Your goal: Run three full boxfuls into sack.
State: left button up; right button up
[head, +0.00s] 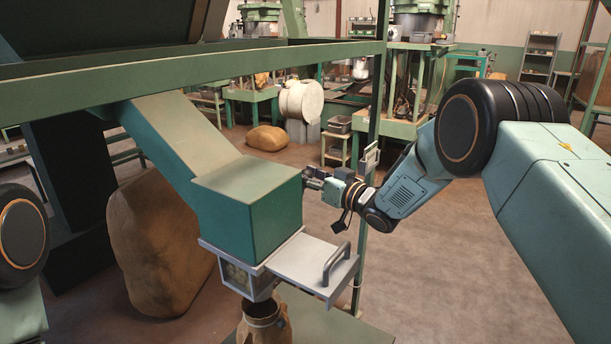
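A green metal box (247,208) sits at the lower end of a sloping chute (180,140). Under it is a small pale-framed measuring box (240,277) with a window, and pale lumps like nuts show inside. A flat grey slide plate (305,262) with a dark handle (336,262) sticks out to the right at the level between them. An open brown sack (263,322) stands directly below the outlet, cut off by the bottom edge. My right gripper (312,180) is at the green box's far right edge; its fingertips are small and partly hidden. My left gripper is out of view.
A green frame beam (200,85) crosses above the chute, and a post (375,150) stands behind my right arm. A large full sack (155,245) stands on the floor at left. The floor (440,270) at right is clear. Machines and shelves stand behind.

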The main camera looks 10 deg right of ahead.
jog(key=shift+w+a, duration=0.1)
jog(key=shift+c, duration=0.5)
grip_shut()
